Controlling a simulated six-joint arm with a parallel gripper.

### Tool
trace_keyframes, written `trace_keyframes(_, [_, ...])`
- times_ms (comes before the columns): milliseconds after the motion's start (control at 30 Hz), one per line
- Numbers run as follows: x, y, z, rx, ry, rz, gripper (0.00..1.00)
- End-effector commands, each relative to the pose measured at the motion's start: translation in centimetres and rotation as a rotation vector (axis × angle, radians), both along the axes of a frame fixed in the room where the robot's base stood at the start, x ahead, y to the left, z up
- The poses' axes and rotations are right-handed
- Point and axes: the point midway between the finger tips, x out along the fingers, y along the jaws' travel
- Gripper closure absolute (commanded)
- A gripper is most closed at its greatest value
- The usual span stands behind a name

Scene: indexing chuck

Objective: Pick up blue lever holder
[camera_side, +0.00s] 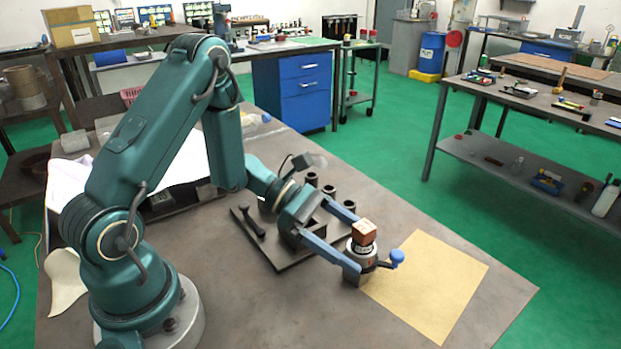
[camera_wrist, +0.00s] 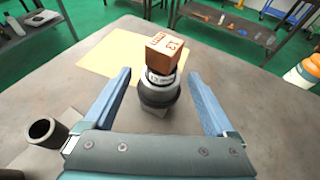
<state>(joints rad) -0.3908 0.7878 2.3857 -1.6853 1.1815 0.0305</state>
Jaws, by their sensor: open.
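The blue lever holder (camera_side: 362,256) is a short, dark, round chuck with a pale band, standing upright on the table. Its lever ends in a blue knob (camera_side: 397,257) that points right in the side view. A brown cube with markings (camera_side: 364,233) sits on top of it, slightly turned. In the wrist view the holder (camera_wrist: 158,91) and the cube (camera_wrist: 165,50) stand between my fingers; the blue knob cannot be made out there. My gripper (camera_wrist: 159,76) is open, with one blue finger on each side of the holder. Gaps show on both sides in the wrist view.
A tan mat (camera_side: 428,283) lies beside the holder, to the right in the side view. A dark plate with upright tubes (camera_side: 330,192) and a black handled piece (camera_side: 249,221) lies behind and left.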

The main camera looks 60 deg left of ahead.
Motion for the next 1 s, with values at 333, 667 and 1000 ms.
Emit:
trace_keyframes(333, [1.5, -3.1, -1.3, 0.001, -0.002, -0.006, 0.09])
trace_keyframes(667, [2.0, -3.9, -1.7, 0.002, -0.003, -0.002, 0.09])
trace_keyframes(1000, [2.0, -3.9, -1.7, 0.002, -0.003, -0.002, 0.94])
